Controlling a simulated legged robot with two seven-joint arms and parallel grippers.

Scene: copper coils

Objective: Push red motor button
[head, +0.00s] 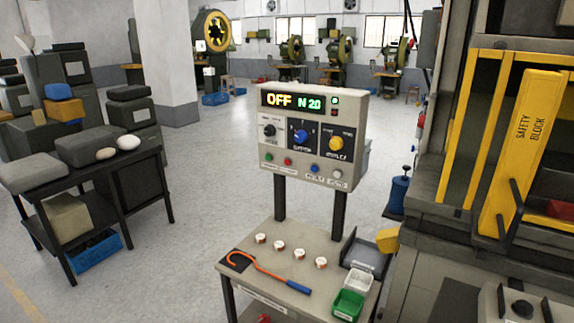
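A grey control panel (306,152) stands on two dark posts at the back of a small workbench. A small red button (288,161) sits in the panel's bottom row, between a green button (269,157) and a blue button (315,167). Its label is too small to read. The panel's display (297,101) reads "OFF" in orange and "N 20" in green. Neither of my grippers is in view, and nothing covers the panel's front.
The workbench (240,284) holds an orange hook with a blue handle (270,272), several small copper coils (280,246) and bins (348,304). A large press with a yellow safety block (520,150) stands close on the right. A dark table (150,185) stands left, with open floor (200,205) between.

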